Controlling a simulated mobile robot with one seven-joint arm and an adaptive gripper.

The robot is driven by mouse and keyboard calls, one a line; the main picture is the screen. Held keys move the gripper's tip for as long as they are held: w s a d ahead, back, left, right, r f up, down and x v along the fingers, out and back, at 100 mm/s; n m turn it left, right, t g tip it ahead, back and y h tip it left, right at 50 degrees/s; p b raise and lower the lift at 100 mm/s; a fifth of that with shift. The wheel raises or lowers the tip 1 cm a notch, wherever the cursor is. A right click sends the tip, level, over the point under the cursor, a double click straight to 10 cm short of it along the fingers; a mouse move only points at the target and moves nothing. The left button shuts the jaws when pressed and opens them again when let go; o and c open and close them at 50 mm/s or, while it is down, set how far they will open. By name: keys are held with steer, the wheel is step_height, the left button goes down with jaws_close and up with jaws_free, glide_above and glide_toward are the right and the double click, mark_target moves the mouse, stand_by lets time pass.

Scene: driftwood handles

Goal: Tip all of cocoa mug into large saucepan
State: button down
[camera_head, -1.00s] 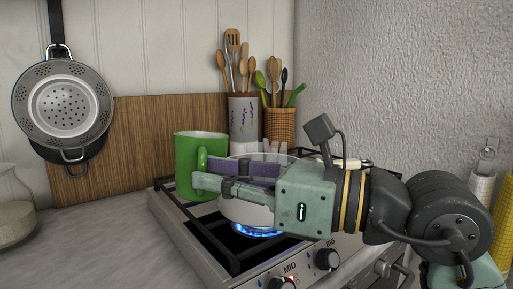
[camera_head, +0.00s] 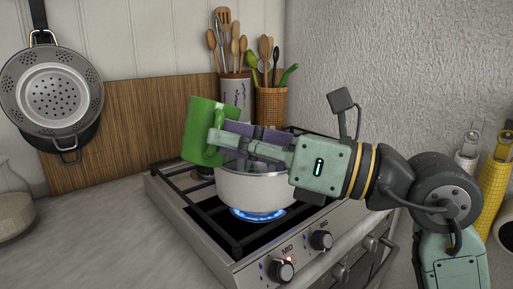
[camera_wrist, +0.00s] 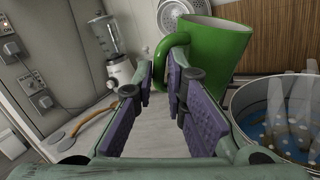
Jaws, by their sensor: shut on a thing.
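The green cocoa mug (camera_head: 201,130) is off the stove, tilted a little with its top leaning right, at the left of the saucepan. My gripper (camera_head: 217,140) is shut on the mug's handle; in the wrist view the handle (camera_wrist: 163,52) shows at my fingertips. The mug's contents are hidden in both views. The large white saucepan (camera_head: 258,190) stands on the lit burner, below my fingers. The wrist view shows part of its metal rim (camera_wrist: 240,98) and a bluish interior with pale patches, right of the mug.
The stove (camera_head: 235,262) has black grates and front knobs. Utensil holders (camera_head: 271,105) stand behind it by the walls. A colander (camera_head: 55,90) hangs at left.

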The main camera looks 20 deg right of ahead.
steer(key=shift+w+d+r+m+p, duration=0.2)
steer(key=shift+d+r+m+p, duration=0.3)
steer(key=shift+m+p, duration=0.2)
steer(key=shift+w+d+f+m+t+p, duration=0.15)
steer(key=shift+w+d+m+t+p, duration=0.35)
steer(key=shift+m, duration=0.5)
stand_by(0.3)
